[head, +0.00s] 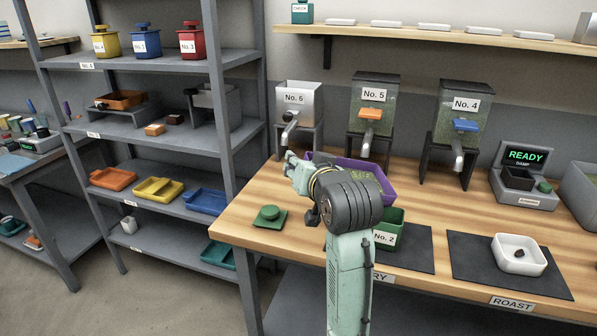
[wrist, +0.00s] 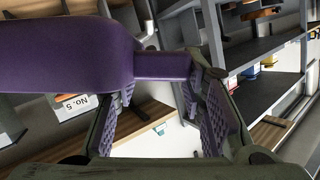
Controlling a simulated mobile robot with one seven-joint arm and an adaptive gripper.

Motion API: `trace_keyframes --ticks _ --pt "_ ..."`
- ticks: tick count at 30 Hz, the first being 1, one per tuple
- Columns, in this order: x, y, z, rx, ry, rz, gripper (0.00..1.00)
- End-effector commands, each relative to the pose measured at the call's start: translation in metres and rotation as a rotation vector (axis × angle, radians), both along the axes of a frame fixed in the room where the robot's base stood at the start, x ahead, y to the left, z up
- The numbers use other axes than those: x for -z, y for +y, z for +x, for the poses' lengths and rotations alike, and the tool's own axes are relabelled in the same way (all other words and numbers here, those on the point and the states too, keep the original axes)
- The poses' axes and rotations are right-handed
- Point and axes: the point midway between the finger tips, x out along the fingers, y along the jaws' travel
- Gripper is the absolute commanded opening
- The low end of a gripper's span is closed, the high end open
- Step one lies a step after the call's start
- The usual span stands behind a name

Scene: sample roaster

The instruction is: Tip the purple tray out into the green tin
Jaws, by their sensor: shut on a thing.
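The purple tray (head: 372,178) is held above the wooden counter, behind my wrist in the head view. In the wrist view the tray (wrist: 70,55) fills the upper left, and its narrow handle (wrist: 163,66) runs between my fingers. My gripper (wrist: 197,100) is shut on that handle; in the head view the gripper (head: 300,172) is left of the tray. The green tin (head: 386,238), labelled No. 2, stands on a dark mat, partly hidden by my arm.
A green lid (head: 269,214) lies on the counter at left. Hoppers No. 6 (head: 299,103), No. 5 (head: 371,118) and No. 4 (head: 462,125) stand behind. A white dish (head: 518,256) with a dark piece sits on the right mat (head: 478,270).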

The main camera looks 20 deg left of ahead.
Motion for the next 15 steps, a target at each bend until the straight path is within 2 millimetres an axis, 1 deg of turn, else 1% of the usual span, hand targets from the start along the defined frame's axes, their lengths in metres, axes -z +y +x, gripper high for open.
trace_keyframes --ticks 5,15 --pt "-0.011 -0.006 0.000 -0.001 0.012 0.129 0.04" --pt "-0.029 -0.023 0.002 0.000 0.022 0.249 0.04"
